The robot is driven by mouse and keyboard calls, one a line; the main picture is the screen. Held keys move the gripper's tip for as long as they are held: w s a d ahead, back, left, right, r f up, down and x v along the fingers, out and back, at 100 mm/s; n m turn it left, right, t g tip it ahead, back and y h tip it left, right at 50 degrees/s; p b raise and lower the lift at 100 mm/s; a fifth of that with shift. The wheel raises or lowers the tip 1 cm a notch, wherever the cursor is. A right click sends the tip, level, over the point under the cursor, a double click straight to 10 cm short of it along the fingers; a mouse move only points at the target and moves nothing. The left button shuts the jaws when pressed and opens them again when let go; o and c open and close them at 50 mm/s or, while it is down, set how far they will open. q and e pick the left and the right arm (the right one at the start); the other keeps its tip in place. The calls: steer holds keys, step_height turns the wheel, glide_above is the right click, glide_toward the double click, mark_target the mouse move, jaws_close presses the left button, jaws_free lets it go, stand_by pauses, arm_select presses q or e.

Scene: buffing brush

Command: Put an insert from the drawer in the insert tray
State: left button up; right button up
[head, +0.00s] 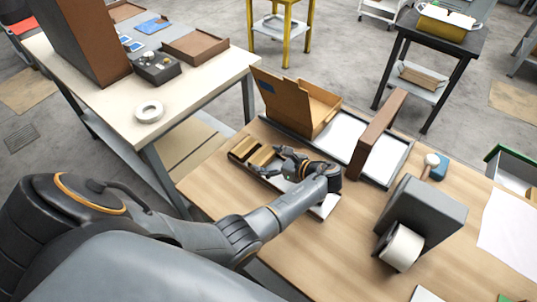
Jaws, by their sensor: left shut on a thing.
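My left gripper (284,161) reaches over the wooden table from the lower left. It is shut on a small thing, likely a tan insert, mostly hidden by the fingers. Right at the fingertips is a shallow dark-edged tray (236,155) with tan cardboard-like pieces (262,156) in its left part. The tray's pale, bare right end (326,207) shows below my wrist. I cannot tell whether the held thing touches the tray. No open drawer can be made out. My right gripper is out of view.
Behind the tray stand an open cardboard box (300,103) and an upright brown panel (379,134) on a dark-rimmed white tray (396,165). A grey tape dispenser (430,212) is to the right.

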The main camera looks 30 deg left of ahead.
arm_select(q)
steer(key=shift+f, duration=0.4)
arm_select(e)
steer(key=shift+s+f, duration=0.2)
steer(key=shift+s, duration=0.15)
arm_select(q)
steer(key=o, duration=0.8)
steer(key=shift+r, duration=0.1)
